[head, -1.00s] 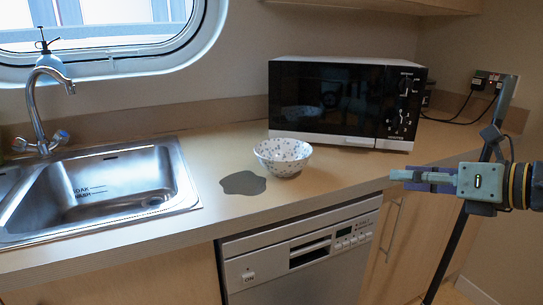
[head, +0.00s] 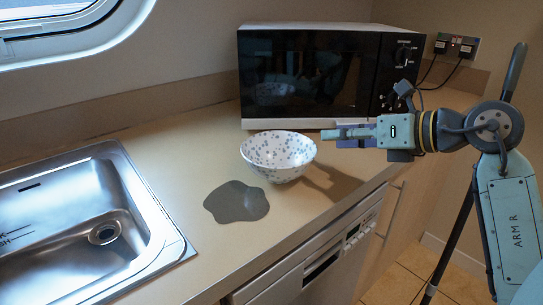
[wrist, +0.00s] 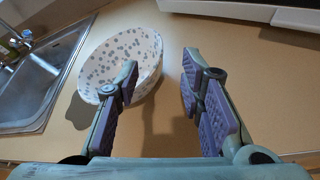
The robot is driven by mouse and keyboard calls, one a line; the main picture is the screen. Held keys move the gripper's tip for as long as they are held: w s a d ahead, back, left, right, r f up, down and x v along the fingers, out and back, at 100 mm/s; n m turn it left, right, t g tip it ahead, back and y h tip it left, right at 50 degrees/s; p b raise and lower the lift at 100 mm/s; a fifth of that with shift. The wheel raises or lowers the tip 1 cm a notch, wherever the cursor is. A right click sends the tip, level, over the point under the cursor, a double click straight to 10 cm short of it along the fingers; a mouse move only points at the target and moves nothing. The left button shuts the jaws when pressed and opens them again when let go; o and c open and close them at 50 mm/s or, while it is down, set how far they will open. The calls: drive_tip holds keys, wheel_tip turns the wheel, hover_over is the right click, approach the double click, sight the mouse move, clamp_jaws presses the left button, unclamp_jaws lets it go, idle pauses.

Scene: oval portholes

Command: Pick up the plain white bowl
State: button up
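The only bowl in view is white with grey-blue speckles, not plain white. This speckled bowl (head: 278,155) stands upright on the counter in front of the microwave, and it also shows left of centre in the wrist view (wrist: 122,58). My gripper (head: 342,136) is just to the right of the bowl, at about rim height or above. In the wrist view my gripper (wrist: 160,68) is open and empty. Its left finger overlaps the bowl in that picture; I cannot tell whether they touch. No plain white bowl shows.
A black and white microwave (head: 325,75) stands behind the bowl. A flat dark grey patch (head: 237,202) lies on the counter (head: 190,155) in front of it. A steel sink (head: 85,225) is at the left. The dishwasher front (head: 320,262) is below the counter edge.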

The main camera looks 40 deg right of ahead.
sight(303, 138)
drive_tip(key=x, duration=0.4)
drive_tip(key=shift+w+a+f+p, duration=0.1)
drive_tip(key=shift+w+p, duration=0.05)
drive_tip(key=shift+p, duration=0.25)
drive_tip(key=p+x, duration=0.1)
drive_tip(key=x, duration=0.3)
drive_tip(key=shift+w+a+p, duration=0.15)
drive_tip(key=shift+w+p, duration=0.05)
drive_tip(key=shift+p, duration=0.2)
drive_tip(key=shift+w+f, duration=0.15)
drive_tip(key=shift+w, duration=0.1)
drive_tip(key=shift+c, duration=0.5)
clamp_jaws()
